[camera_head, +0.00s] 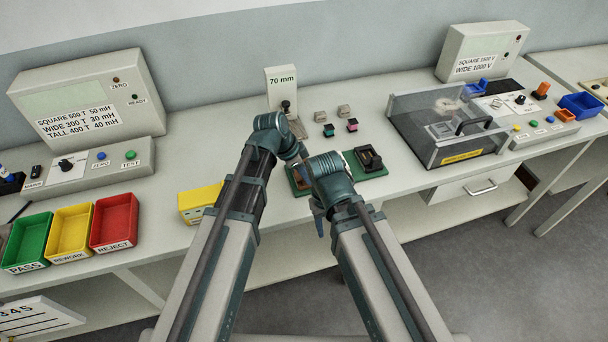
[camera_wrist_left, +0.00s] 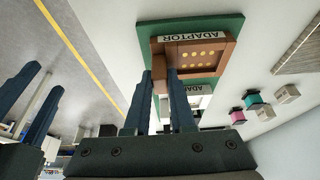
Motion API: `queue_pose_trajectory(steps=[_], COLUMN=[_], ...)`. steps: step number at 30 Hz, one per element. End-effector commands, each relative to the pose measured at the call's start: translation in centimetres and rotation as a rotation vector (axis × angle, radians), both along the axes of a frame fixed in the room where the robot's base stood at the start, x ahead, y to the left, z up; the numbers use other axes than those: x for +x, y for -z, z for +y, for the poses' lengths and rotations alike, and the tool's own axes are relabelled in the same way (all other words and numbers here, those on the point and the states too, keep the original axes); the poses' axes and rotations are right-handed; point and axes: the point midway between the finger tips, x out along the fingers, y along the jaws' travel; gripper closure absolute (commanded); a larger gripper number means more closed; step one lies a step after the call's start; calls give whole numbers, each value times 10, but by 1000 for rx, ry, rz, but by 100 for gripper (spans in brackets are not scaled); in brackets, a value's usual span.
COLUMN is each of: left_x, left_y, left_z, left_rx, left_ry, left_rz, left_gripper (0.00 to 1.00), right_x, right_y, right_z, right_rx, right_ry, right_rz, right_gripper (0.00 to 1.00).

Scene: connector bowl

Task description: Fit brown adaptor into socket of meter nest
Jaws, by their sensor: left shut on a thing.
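My left gripper (camera_wrist_left: 160,76) is shut on part of a brown piece, with its fingers rising from the bottom of the left wrist view. The brown adaptor (camera_wrist_left: 212,43), a block with rows of gold contacts, shows just beyond the fingertips, over or on a green board (camera_wrist_left: 228,27) labelled ADAPTOR. I cannot tell if it touches the board. In the head view the left gripper (camera_head: 303,176) is mostly hidden behind my right wrist. My right gripper (camera_head: 319,218) points down by the table's front edge; its two fingers (camera_wrist_left: 34,100) look apart and empty. I cannot make out the meter nest's socket.
A dark block (camera_head: 368,158) stands on the green board's right part. Small pink and teal pieces (camera_head: 340,127) lie behind it. A clear-walled box (camera_head: 440,125) stands right. Meter panels (camera_head: 90,100), coloured bins (camera_head: 70,232) and a yellow box (camera_head: 199,203) are left.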

Motion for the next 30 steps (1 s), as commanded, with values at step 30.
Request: queue_pose_trajectory(steps=[30], left_x=[0], left_y=[-51], left_z=[0], left_rx=[0], left_ry=[0], left_rz=[0], left_gripper=[100], right_x=[0], right_y=[-51], right_z=[0], right_rx=[0], right_ry=[0], right_rz=[0], right_gripper=[50])
